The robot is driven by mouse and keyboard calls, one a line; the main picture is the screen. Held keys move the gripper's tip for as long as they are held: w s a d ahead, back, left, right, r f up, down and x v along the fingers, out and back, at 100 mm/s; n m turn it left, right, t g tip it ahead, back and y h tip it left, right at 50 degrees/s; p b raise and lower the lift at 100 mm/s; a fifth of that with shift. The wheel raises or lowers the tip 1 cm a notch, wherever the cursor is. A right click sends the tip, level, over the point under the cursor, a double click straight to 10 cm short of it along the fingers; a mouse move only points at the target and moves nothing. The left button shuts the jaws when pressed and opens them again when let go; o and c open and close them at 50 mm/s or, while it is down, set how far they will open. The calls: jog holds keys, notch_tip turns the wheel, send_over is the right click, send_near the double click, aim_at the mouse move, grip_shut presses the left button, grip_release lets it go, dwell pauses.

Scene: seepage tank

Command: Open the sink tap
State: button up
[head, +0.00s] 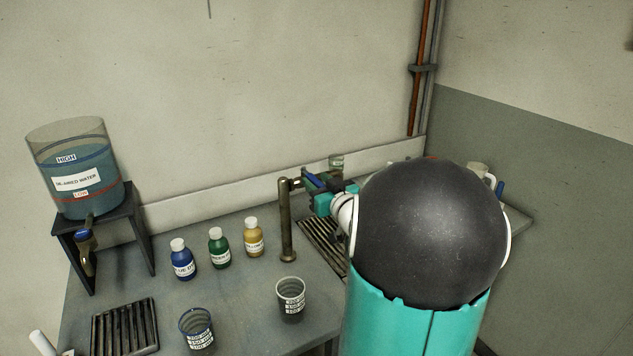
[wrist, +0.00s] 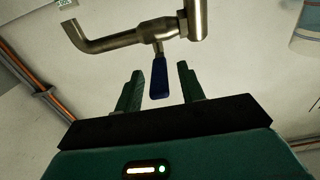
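The sink tap is a metal pipe with a bent spout (wrist: 100,42) and a blue lever handle (wrist: 159,80), large in the wrist view. In the head view, its upright metal post (head: 287,222) stands on the table, and the blue handle (head: 314,182) shows beside my gripper (head: 328,196). In the wrist view, my gripper (wrist: 161,70) is open. Its two green fingers stand on either side of the blue handle's lower end, with a gap visible on both sides. My dark round arm joint hides part of the sink area in the head view.
A tank of dyed water (head: 85,180) with its own blue-handled tap (head: 83,237) sits on a stand at the left. Blue (head: 183,262), green (head: 219,250) and yellow (head: 254,239) bottles and two cups (head: 291,296) (head: 197,330) stand left of my arm. A wall is close behind.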

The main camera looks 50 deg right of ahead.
jog(key=shift+w+d, duration=0.15)
jog(key=shift+w, duration=0.3)
grip_shut()
